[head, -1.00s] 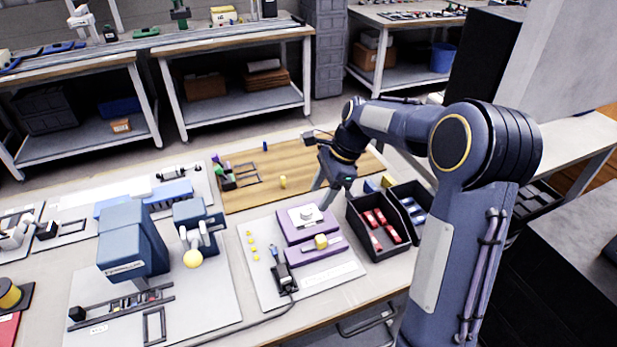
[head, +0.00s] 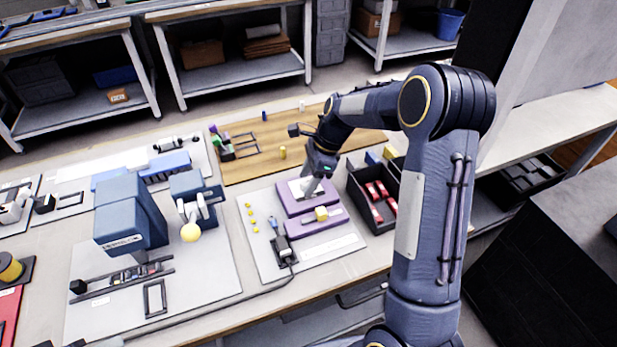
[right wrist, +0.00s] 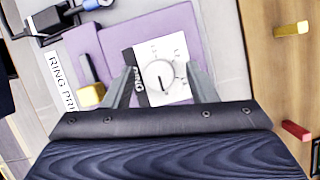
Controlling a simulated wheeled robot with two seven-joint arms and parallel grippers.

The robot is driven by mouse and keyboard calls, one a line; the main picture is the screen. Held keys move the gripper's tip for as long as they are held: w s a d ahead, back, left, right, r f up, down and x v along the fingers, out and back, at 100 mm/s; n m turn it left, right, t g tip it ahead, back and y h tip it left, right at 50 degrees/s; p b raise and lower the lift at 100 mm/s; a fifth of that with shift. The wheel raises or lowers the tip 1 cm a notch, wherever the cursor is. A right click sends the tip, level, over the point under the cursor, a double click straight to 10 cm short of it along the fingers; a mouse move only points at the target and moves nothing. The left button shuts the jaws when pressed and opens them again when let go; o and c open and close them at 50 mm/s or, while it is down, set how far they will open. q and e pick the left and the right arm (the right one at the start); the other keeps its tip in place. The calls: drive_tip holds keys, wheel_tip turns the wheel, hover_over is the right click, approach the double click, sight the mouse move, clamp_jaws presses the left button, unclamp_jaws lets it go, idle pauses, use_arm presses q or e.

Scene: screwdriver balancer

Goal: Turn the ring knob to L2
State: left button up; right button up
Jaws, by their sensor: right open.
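The ring knob (right wrist: 159,74) is a small round light dial with a dark pointer line, on a white plate (right wrist: 178,50) marked RING. The pointer is towards the bottom of the right wrist view; the small marks around it are too blurred to read surely. The plate sits on a purple block (head: 284,202), which also shows in the right wrist view (right wrist: 180,24). My right gripper (head: 311,189) is open over the plate; in its wrist view the fingers (right wrist: 161,72) lie either side of the knob, apart from it. In the head view the gripper hides the knob. My left gripper is out of view.
A purple bar with a yellow block (head: 321,213) lies in front of the plate. A black tool (head: 283,249) with a cable stands left. A black bin (head: 372,222) with red parts stands close on the right. A wooden mat (head: 262,140) lies behind.

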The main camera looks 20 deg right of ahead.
drive_tip(key=c, duration=1)
